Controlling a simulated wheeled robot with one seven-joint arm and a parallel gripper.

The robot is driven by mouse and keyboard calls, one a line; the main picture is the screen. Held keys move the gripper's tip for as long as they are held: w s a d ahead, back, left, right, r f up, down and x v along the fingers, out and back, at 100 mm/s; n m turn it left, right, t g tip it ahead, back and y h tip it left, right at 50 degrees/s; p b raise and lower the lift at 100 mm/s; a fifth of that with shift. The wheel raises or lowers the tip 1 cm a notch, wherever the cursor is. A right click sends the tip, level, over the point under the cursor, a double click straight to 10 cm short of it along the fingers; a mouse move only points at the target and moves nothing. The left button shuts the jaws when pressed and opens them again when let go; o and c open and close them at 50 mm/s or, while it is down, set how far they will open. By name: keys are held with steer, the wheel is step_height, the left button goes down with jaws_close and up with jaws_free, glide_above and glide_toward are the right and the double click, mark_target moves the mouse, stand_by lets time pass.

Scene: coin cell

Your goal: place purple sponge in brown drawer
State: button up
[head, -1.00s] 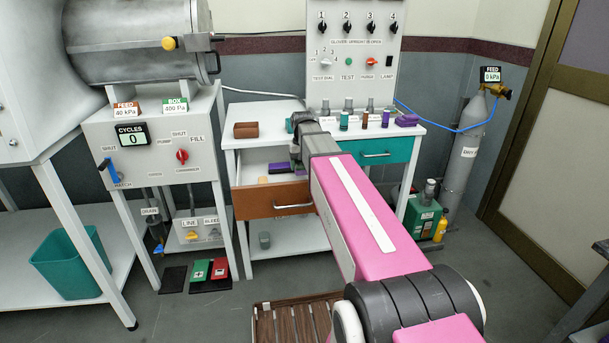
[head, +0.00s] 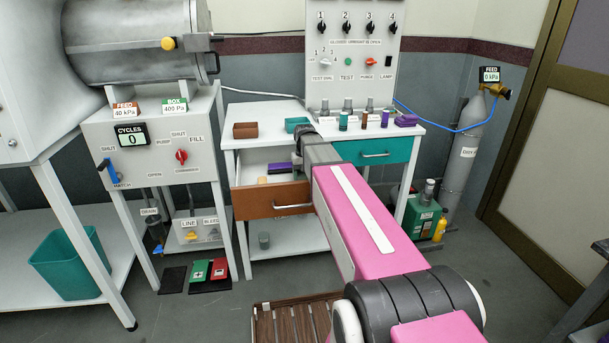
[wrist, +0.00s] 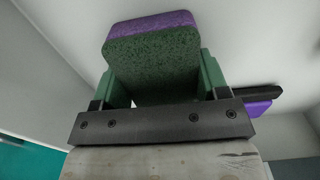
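The purple sponge (wrist: 152,50), purple with a dark green scouring face, fills the gap between the green fingers of my gripper (wrist: 158,82) in the wrist view. The fingers are shut on its two sides.
On the table are a brown block (head: 246,130), a teal box (head: 294,124), several small bottles, and a purple thing (head: 406,120) at right. The teal drawer (head: 372,151) is shut. Another purple and black thing (wrist: 254,107) shows at right in the wrist view.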

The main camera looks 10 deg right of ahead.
steer(key=o, duration=0.4)
steer(key=shift+r, duration=0.1)
step_height(320, 180, up, 12)
stand_by(0.5)
steer(key=shift+r, duration=0.1)
